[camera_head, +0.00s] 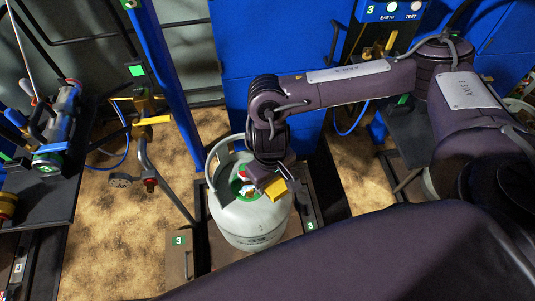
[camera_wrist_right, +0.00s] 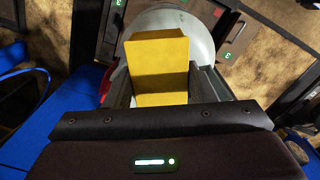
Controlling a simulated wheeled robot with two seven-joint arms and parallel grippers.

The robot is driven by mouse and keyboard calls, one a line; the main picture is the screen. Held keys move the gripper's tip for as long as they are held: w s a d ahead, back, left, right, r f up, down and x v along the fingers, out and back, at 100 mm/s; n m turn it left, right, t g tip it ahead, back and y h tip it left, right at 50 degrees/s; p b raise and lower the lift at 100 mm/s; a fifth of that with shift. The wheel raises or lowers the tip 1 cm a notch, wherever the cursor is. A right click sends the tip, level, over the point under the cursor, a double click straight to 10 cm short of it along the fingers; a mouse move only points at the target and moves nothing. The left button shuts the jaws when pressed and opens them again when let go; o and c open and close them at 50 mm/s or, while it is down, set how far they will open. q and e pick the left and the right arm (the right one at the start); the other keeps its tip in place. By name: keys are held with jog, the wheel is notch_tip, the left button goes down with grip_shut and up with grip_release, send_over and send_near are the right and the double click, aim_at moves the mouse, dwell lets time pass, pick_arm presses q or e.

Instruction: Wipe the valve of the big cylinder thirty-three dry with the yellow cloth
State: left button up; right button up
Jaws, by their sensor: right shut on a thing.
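The big grey cylinder (camera_head: 236,222) stands upright on a low platform in the middle of the head view, with a round collar handle on top. Its dark number marking looks like 33. Its valve area (camera_head: 244,190) shows green, white and red inside the collar, partly hidden by my right wrist. My right gripper (camera_head: 279,187) is shut on the yellow cloth (camera_head: 275,190), above the right side of the cylinder top. In the right wrist view, the folded cloth (camera_wrist_right: 158,55) stands between the fingers and covers part of the cylinder (camera_wrist_right: 203,20). I cannot tell whether cloth and valve touch. My left gripper is not seen.
A blue post (camera_head: 165,80) rises left of the cylinder, beside a stand with a yellow clamp (camera_head: 150,120). A dark bench (camera_head: 45,205) with blue equipment is at far left. A blue panel (camera_head: 390,10) marked 3 is at the back right. Bare brown floor shows left of the cylinder.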

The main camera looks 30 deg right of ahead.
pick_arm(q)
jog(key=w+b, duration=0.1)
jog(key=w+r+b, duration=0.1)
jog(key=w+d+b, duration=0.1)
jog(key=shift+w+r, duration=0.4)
pick_arm(e)
jog(key=s+a+f, duration=0.1)
jog(key=s+f, duration=0.5)
jog(key=f, duration=0.2)
jog(key=shift+f, duration=0.25)
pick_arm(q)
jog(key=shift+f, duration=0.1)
pick_arm(e)
jog(key=shift+s+a, duration=0.1)
